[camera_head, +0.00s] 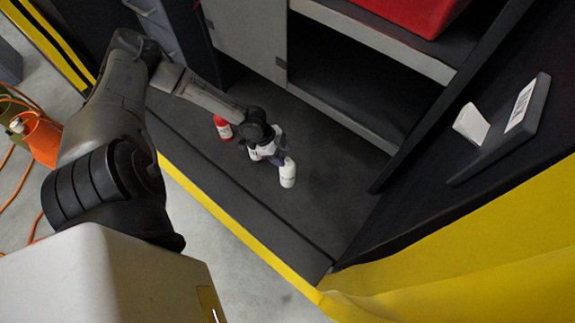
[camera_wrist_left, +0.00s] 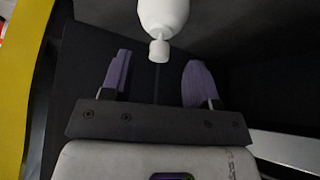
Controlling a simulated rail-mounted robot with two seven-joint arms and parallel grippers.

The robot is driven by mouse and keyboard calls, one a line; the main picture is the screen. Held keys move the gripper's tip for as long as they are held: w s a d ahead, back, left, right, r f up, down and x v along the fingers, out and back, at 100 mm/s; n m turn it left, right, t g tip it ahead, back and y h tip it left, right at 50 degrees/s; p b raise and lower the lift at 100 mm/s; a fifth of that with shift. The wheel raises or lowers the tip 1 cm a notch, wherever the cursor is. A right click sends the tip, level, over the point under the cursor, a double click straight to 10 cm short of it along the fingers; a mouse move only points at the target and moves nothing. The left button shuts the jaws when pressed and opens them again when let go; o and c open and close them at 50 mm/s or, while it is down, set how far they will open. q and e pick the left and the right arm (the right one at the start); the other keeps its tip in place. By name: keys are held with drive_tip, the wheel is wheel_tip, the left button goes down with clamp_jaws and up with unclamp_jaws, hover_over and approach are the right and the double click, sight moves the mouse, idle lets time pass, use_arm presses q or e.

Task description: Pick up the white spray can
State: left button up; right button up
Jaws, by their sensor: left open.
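The can's cap lies just ahead of the gap between the fingertips, and the can's far end is cut off by the frame. My right gripper is not in view.
A red can (camera_head: 223,127) stands left of my left gripper. A shelf edge (camera_head: 385,42) and an upright panel bound the bay behind and right. A yellow-edged sill runs along the front. Orange equipment (camera_head: 42,142) with hoses lies at far left. Dark floor right of the can is clear.

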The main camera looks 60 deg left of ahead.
sight(287, 159)
use_arm(q)
drive_tip(key=x, duration=0.4)
drive_tip(key=shift+d+b, duration=0.15)
drive_tip(key=shift+b, duration=0.25)
drive_tip(key=shift+c, duration=0.4)
clamp_jaws()
